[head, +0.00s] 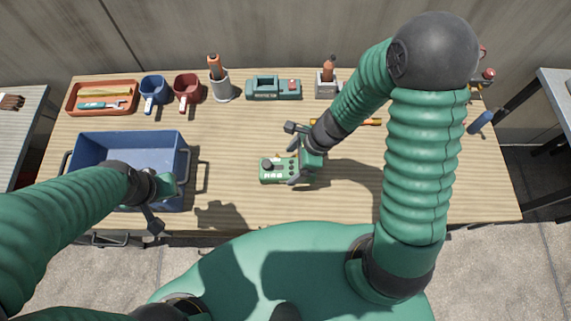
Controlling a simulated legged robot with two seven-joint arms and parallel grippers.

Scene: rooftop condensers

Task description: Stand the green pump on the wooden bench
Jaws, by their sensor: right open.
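A small green device with a pale front and dark knobs, seemingly the green pump (273,171), is at the middle of the wooden bench (343,205). My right gripper (292,155) is open at its right end, with its fingers close around or beside that end; I cannot tell if they touch it. The gripper partly hides the device. My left gripper (158,207) is over the front right corner of the blue bin, and its jaws are too unclear to read.
The blue bin (128,147) stands at the left. The front middle is clear.

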